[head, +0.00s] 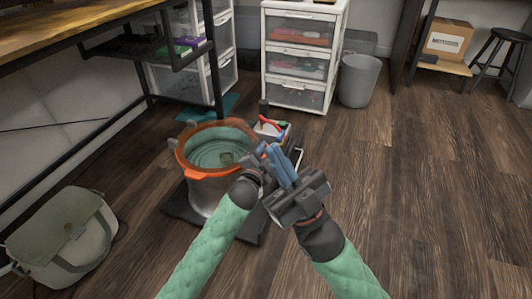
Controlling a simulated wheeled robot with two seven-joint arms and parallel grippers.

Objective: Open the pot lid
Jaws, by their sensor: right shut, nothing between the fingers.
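The pot (205,191) stands on the floor area at the left of centre, metallic with an orange rim (182,160). Inside the rim I see a teal ringed round surface (210,150) with a small brownish piece on it; I cannot tell whether this is a lid or the inside of the pot. My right gripper (273,152), with blue fingers, is shut and empty to the right of the pot. My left gripper (259,165) is close beside it at the pot's right edge, partly hidden, and its fingers are not clear.
A dark low base (180,208) lies under the pot. A small tool box (285,129) sits behind the grippers. A grey-green bag (68,236) lies at the left. A drawer unit (303,60) and bin (360,82) stand behind. The right floor is clear.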

